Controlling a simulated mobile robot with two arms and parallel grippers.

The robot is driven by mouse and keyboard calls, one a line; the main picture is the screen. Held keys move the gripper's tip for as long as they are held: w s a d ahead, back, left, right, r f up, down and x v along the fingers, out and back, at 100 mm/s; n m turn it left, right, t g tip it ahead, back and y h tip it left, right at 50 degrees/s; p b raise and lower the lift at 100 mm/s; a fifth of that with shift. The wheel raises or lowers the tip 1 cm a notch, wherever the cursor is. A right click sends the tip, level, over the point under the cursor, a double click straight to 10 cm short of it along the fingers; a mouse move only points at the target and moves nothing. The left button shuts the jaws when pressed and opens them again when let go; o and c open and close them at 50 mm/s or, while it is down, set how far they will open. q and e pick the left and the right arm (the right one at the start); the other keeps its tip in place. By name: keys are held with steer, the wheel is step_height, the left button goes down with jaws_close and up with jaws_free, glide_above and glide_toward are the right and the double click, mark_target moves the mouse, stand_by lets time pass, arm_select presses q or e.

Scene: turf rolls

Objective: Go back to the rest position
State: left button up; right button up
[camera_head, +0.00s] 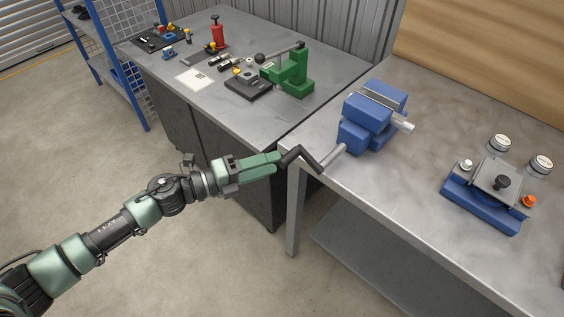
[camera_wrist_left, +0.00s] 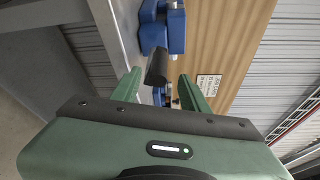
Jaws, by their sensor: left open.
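My left gripper (camera_head: 277,161) reaches in from the left in the head view, at the near left corner of the right workbench. It is open. A blue vise (camera_head: 368,116) stands on that bench, with a grey shaft and a dark crank handle (camera_head: 308,163) pointing toward my gripper. The handle's outer end is right at my fingertips. In the left wrist view, the dark handle (camera_wrist_left: 157,67) shows in the gap between the two green fingers, and whether they touch it cannot be told. My right gripper is in neither view.
The right workbench (camera_head: 430,130) also carries a blue fixture (camera_head: 481,206) with gauges. The left workbench (camera_head: 290,124) carries a green press (camera_head: 292,78), a red-topped tool and several small parts. A blue rack stands at the far left. The floor (camera_head: 90,180) on the left is clear.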

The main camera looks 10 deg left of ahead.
arm_select(q)
steer(key=shift+v, duration=1.15)
